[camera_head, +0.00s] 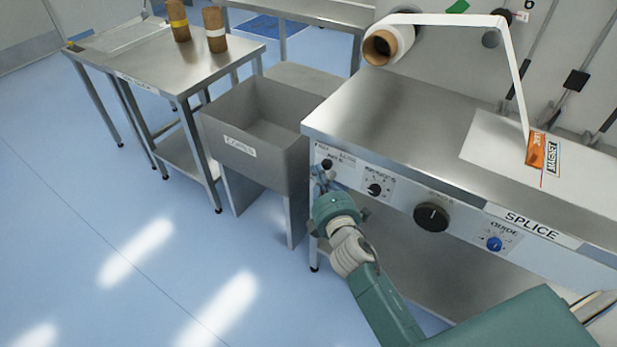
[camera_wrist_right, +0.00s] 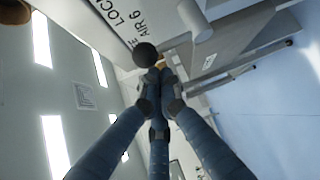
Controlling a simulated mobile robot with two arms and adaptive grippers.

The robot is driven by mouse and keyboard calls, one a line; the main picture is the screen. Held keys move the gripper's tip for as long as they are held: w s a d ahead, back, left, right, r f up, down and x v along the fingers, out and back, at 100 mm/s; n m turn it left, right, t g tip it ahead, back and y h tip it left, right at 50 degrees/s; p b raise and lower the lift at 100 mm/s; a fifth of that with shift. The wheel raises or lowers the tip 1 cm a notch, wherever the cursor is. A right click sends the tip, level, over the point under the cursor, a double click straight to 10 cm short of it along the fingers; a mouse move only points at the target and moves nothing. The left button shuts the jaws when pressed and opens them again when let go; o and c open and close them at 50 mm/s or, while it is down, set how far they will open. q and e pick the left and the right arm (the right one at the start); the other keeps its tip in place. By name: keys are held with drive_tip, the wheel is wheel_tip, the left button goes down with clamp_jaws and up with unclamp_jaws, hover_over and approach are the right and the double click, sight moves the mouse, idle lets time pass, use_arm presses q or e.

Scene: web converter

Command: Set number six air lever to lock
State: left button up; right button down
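The air 6 lever shows as a small black ball knob (camera_head: 327,163) at the left end of the machine's front panel. It also shows in the right wrist view as a black ball (camera_wrist_right: 145,54) beside printed lettering that includes "AIR 6" and "LOC". My right gripper (camera_head: 321,182) is just below the knob, in front of the panel. In the right wrist view its dark fingertips (camera_wrist_right: 158,82) are drawn together just short of the ball, which is not between them. Whether they touch it I cannot tell. The lever's shaft is hidden. My left gripper is out of view.
To the right on the panel are a small black dial (camera_head: 375,189), a large black knob (camera_head: 431,217) and a blue guide knob (camera_head: 494,244). A grey cores bin (camera_head: 245,140) stands left of the machine. A steel table (camera_head: 165,75) is farther left. The blue floor at left is clear.

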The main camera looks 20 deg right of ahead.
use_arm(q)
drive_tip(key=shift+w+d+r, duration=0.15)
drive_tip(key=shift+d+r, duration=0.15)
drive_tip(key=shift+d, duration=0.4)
use_arm(e)
drive_tip(key=shift+s+d+f, duration=0.15)
drive_tip(key=shift+s+d, duration=0.4)
drive_tip(key=shift+s, duration=0.05)
drive_tip(key=shift+s+d+f, duration=0.15)
drive_tip(key=shift+s+d, duration=0.4)
drive_tip(key=shift+s, duration=0.05)
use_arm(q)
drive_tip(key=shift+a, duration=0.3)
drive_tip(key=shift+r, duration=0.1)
